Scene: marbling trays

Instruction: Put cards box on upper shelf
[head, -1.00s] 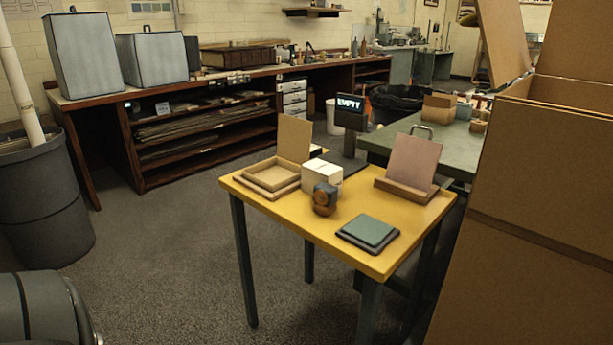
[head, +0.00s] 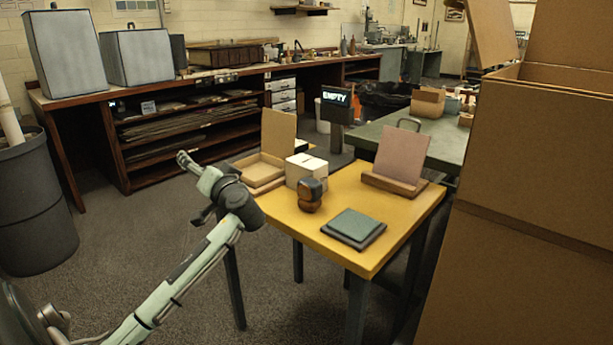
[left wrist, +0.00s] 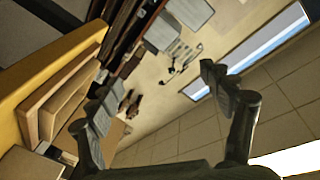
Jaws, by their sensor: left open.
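A small white box (head: 306,172), which looks like the cards box, stands on the yellow table (head: 300,226) beside an open wooden tray (head: 258,172). A dark slot shows on its top. My left gripper (head: 186,160) is raised left of the table, apart from the box and pointing up and left. In the left wrist view the left gripper's fingers (left wrist: 158,88) are spread with nothing between them. The tray (left wrist: 62,98) shows at the left edge there. A shelf (head: 305,9) hangs on the back wall; I cannot tell whether it is the upper shelf. My right gripper is out of view.
Tall cardboard boxes (head: 540,200) block the right. Floor left of the table is clear.

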